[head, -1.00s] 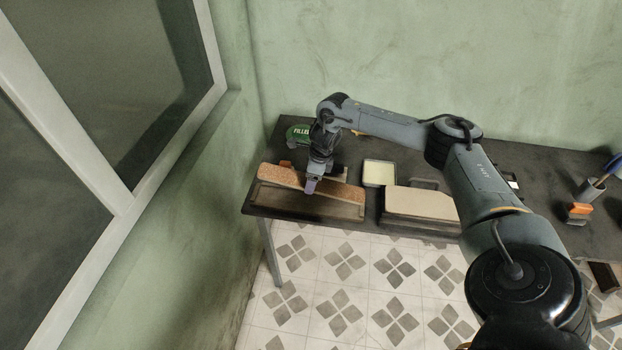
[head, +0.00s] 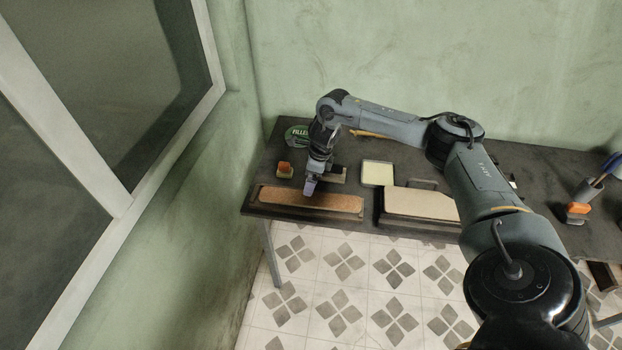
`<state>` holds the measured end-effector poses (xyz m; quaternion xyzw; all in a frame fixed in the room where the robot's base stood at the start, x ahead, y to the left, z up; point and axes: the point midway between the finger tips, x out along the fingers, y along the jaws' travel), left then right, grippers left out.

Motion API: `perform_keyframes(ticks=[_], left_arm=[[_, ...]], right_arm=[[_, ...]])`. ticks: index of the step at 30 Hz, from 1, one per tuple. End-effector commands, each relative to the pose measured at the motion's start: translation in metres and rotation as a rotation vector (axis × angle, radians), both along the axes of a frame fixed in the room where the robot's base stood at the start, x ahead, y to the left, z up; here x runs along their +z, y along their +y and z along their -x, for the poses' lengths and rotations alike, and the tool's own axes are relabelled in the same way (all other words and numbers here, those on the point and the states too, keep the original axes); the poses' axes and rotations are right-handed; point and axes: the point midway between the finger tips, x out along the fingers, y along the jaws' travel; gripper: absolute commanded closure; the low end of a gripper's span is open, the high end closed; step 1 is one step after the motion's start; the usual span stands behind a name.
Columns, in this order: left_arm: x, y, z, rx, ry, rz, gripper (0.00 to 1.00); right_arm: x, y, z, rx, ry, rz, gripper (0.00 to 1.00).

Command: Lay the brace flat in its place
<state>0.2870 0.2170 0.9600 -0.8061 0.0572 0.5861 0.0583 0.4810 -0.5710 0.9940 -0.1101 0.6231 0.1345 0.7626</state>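The brace appears to be the long brown speckled board (head: 330,202). In the head view it lies flat in a shallow dark tray (head: 300,214) at the table's front left. My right gripper (head: 309,191) points down at the brace's back edge, left of its middle. Its fingertips are small here, and I cannot tell whether they still touch the brace or how far apart they are. My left gripper is not in view.
Right of the brace stand a second dark tray with a pale board (head: 420,203) and a pale yellow square block (head: 378,173). Behind are an orange-topped block (head: 285,169) and a green filler container (head: 297,134). A wall closes the left side.

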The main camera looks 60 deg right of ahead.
Motion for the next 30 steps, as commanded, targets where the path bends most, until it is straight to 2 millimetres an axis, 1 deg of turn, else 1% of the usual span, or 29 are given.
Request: perform_keyframes(ticks=[1,9,13,15,21,30], left_arm=[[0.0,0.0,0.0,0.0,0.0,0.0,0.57],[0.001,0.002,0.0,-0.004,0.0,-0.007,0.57],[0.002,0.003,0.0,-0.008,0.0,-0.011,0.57],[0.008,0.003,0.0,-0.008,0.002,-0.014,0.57],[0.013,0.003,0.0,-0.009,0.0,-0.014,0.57],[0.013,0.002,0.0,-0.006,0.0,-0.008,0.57]], right_arm=[[0.008,-0.001,0.001,0.001,-0.003,0.0,0.01],[0.053,-0.004,0.009,0.001,-0.004,0.001,0.01],[0.072,-0.005,0.013,0.001,-0.004,0.001,0.01],[0.083,-0.006,0.015,0.002,-0.002,0.002,0.01],[0.094,-0.006,0.018,0.001,-0.001,0.001,0.01],[0.094,-0.006,0.019,0.0,0.003,0.0,0.01]])
